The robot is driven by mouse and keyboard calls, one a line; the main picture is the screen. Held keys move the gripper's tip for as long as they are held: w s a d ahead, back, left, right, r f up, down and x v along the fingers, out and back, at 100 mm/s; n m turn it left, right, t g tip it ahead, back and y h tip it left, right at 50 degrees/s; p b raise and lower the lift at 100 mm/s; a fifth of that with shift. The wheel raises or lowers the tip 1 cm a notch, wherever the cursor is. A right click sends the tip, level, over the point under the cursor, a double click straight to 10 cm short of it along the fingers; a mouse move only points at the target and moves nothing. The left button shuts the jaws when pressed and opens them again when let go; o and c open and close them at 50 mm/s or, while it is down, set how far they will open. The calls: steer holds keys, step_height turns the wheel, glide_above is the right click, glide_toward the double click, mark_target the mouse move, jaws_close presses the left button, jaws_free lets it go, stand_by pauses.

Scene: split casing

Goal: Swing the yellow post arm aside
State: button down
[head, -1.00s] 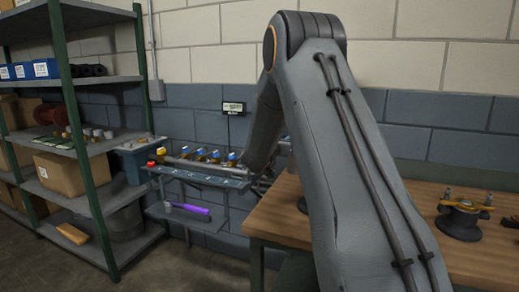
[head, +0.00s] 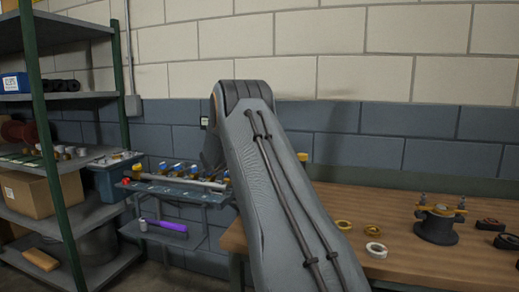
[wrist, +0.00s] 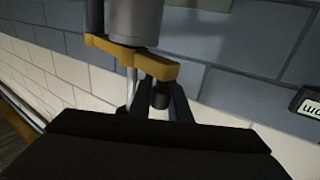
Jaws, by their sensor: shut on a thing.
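In the wrist view, a yellow post arm (wrist: 135,57) crosses beneath a grey cylindrical post (wrist: 133,22). A dark knob (wrist: 160,96) and a pale rod hang from its underside. The dark fingers of my gripper (wrist: 160,105) are shut around the knob at the arm's right end; the exact contact is shadowed. In the head view, my own arm hides the gripper and most of what is behind it. A small yellow piece (head: 303,158) shows just right of my arm against the wall; I cannot tell whether it belongs to the post arm.
A wooden bench (head: 400,205) at right carries a dark round fixture (head: 437,226) with a yellow top, a yellow ring (head: 343,225), a white ring (head: 376,250) and dark parts. A blue-grey wall rack (head: 178,188) and shelving (head: 70,160) stand left. A block wall closes the back.

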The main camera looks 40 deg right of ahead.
steer(key=shift+d+r, duration=0.15)
steer(key=shift+r, duration=0.1)
steer(key=c, duration=1.9)
jaws_free()
steer(key=shift+d+f, duration=0.1)
steer(key=shift+d, duration=0.05)
steer(key=shift+w, duration=0.1)
steer(key=shift+a, duration=0.2)
steer(key=a, duration=0.2)
steer(key=a+b, duration=0.1)
steer(key=a, duration=0.2)
steer(key=s+a, duration=0.1)
steer(key=a, duration=0.1)
steer(key=shift+s+a, duration=0.1)
steer(key=shift+a, duration=0.15)
